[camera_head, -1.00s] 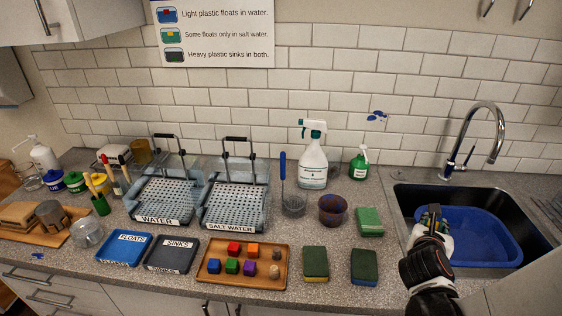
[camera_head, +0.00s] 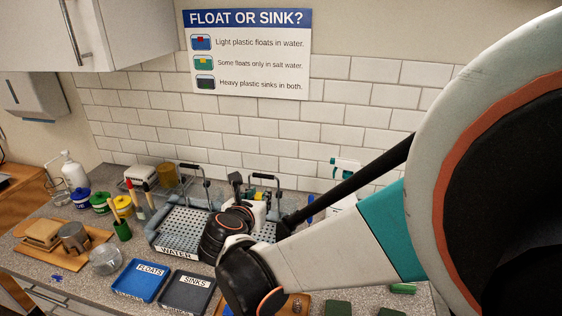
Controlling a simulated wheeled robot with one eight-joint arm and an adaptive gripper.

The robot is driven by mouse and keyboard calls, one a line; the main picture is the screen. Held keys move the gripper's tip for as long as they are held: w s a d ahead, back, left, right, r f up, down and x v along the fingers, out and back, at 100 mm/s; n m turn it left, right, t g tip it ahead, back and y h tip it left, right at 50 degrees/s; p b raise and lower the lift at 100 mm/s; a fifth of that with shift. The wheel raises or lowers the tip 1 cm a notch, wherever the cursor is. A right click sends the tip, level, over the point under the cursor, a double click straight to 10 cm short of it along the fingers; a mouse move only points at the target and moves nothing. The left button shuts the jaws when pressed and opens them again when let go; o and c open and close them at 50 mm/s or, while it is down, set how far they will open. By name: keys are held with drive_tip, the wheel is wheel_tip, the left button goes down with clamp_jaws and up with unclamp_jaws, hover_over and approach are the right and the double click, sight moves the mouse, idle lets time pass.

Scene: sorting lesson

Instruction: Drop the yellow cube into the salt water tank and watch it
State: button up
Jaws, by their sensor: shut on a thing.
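My gripper (camera_head: 253,193) is over the salt water tank (camera_head: 268,232), seen from behind my arm. It is shut on the small yellow cube (camera_head: 258,196), of which only a little shows between the fingers. The salt water tank is the right one of two clear tanks with perforated plates and black-handled lifters. My arm hides its front and label. I cannot tell how high the cube is above the plate.
The water tank (camera_head: 166,247) stands just left. In front are the blue FLOATS tray (camera_head: 133,293) and dark SINKS tray (camera_head: 181,305). My arm hides most of the right side. A glass jar (camera_head: 105,260) and wooden board (camera_head: 37,257) are left.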

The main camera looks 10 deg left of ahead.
wheel_tip(320, 180, down, 10)
drive_tip(key=b, duration=0.7)
drive_tip(key=shift+s+a, duration=0.4)
drive_tip(key=shift+b, duration=0.3)
drive_tip(key=o, duration=0.8)
drive_tip(key=shift+o, duration=0.5)
drive_tip(key=shift+w+a+r+p, duration=0.1)
drive_tip(key=shift+a+r+p, duration=0.05)
drive_tip(key=shift+r+p, duration=0.35)
drive_tip(key=shift+w+a+r+p, duration=0.1)
drive_tip(key=shift+w+r+p, duration=0.05)
drive_tip(key=shift+r+p, duration=0.4)
drive_tip(key=shift+w+a+r+p, duration=0.15)
drive_tip(key=shift+r+p, duration=0.2)
drive_tip(key=shift+r, duration=0.25)
wheel_tip(320, 180, up, 7)
drive_tip(key=p, duration=0.4)
drive_tip(key=shift+f, duration=0.1)
